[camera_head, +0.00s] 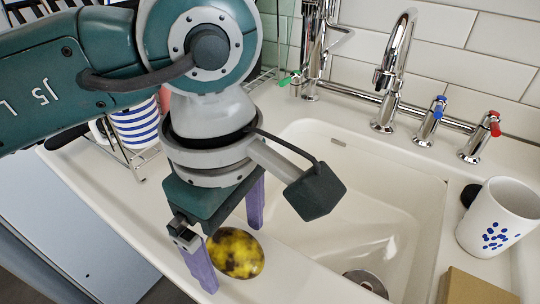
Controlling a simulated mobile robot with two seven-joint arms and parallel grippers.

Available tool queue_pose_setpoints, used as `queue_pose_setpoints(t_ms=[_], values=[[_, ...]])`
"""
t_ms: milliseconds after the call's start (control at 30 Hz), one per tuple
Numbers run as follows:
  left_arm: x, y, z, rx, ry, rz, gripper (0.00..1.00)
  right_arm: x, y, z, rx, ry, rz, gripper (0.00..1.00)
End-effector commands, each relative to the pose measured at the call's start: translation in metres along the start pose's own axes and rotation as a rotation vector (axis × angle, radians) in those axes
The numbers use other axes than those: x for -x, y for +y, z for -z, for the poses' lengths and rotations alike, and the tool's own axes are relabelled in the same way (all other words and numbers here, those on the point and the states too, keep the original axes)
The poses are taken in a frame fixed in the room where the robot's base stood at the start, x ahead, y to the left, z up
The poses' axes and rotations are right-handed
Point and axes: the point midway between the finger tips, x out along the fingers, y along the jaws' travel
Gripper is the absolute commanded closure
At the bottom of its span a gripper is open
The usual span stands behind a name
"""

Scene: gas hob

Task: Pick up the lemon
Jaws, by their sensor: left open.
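The lemon (236,253) is yellow with brown blotches and rests on the white front ledge of the sink. My left gripper (233,259) points down over it from the upper left, its two purple fingers apart. One finger comes down at the lemon's left side and covers a little of its edge. The other finger ends at the lemon's upper right side. The lemon shows between the fingers; whether either finger touches it I cannot tell. My right gripper is not in view.
The white sink basin (400,200) with its drain (366,282) opens to the right. A chrome tap (393,80) stands behind it. A blue-dotted white mug (500,218) and a brown block (475,288) are at right. A striped mug (137,128) sits by a wire rack at left.

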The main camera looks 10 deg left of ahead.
Motion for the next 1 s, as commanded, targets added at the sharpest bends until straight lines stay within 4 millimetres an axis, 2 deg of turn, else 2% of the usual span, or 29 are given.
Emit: queue_pose_setpoints(t_ms=[33,133,367,1000], values=[[-0.0086,-0.0004,0.0001,0.002,-0.001,0.002,0.04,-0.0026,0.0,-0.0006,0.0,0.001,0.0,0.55],[-0.0159,0.0001,0.0002,0.001,0.0,0.0,0.04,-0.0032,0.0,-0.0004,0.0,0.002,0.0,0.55],[-0.0164,0.0005,0.0003,0.001,0.0,-0.002,0.04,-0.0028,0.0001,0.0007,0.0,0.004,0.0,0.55],[-0.0161,0.0005,0.0004,0.001,0.0,-0.002,0.76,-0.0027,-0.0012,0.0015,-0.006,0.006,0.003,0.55]])
